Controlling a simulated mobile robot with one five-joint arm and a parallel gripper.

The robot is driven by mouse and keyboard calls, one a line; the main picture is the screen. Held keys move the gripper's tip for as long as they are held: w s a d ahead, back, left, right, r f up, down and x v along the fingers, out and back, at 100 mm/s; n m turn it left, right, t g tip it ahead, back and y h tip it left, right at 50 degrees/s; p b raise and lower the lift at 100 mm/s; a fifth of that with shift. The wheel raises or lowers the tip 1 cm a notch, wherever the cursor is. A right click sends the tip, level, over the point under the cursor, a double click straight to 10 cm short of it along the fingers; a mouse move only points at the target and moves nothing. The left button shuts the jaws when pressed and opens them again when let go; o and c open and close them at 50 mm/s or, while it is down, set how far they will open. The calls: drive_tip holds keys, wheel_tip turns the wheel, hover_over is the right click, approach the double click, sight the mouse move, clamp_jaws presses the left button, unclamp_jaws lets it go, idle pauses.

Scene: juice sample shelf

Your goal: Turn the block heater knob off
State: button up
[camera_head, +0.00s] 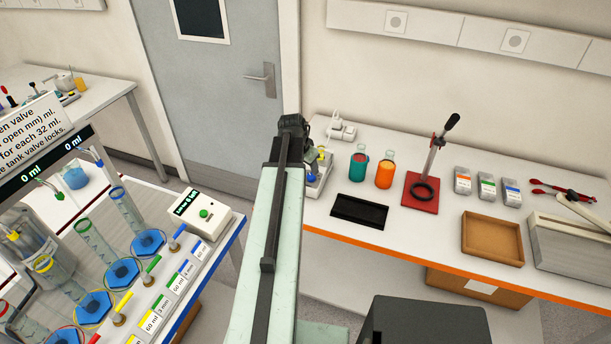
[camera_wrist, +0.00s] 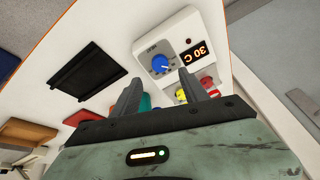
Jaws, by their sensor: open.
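The block heater (camera_wrist: 172,37) is a white unit with a blue dial knob (camera_wrist: 160,65) and a display (camera_wrist: 194,55) reading 30 C, upside down in the wrist view. Red and yellow items sit beside the display. In the head view the heater (camera_head: 316,182) stands at the left end of the back bench, partly hidden by my arm. My gripper (camera_wrist: 165,92) is open and empty. Its two fingers point toward the heater, with the knob just beyond and between the fingertips. I see no contact with the knob.
A brown tray (camera_head: 492,240) lies farther right. A bench with several cylinders and a small white device (camera_head: 205,217) is at left.

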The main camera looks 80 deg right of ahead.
sight(311, 175)
drive_tip(key=b+x, duration=0.6)
drive_tip(key=x, duration=0.1)
drive_tip(key=shift+d+f+b, duration=0.1)
drive_tip(key=shift+f+b, duration=0.25)
drive_tip(key=shift+r, duration=0.1)
drive_tip(key=shift+c, duration=0.3)
drive_tip(key=c, duration=1)
drive_tip(key=shift+a, duration=0.4)
clamp_jaws()
drive_tip(key=shift+d, duration=0.3)
drive_tip(key=shift+d+n+t, duration=0.1)
drive_tip(key=shift+n+t, duration=0.3)
drive_tip(key=shift+n, duration=2.6)
